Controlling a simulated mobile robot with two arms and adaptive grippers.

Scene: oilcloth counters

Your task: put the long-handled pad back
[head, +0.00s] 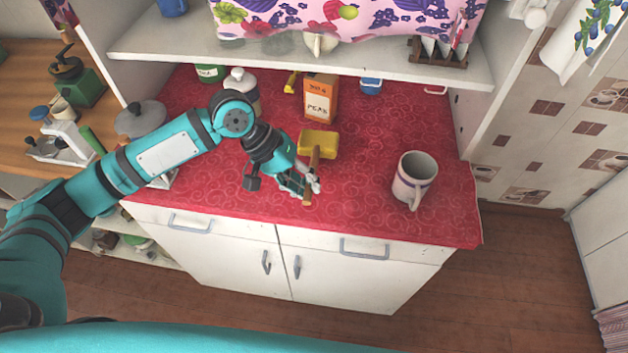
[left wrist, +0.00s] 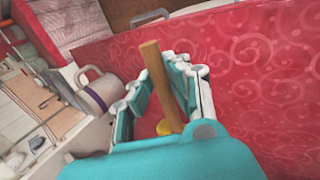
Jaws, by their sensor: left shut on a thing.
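The long-handled pad has a yellow head (head: 317,143) and a wooden handle. My left gripper (head: 305,186) is shut on the handle, with the head beyond the fingers, just above or on the red counter; I cannot tell whether it touches. In the left wrist view the wooden handle (left wrist: 160,85) stands between the fingers of the left gripper (left wrist: 163,88), and only a bit of yellow shows below. My right gripper is not in view.
A white mug (head: 413,178) stands at the right of the red counter (head: 365,215). An orange box (head: 320,98) and a white-topped bottle (head: 241,84) stand behind, under a shelf (head: 180,42). A blue-lidded container (head: 371,86) is at the back. The counter's front middle is clear.

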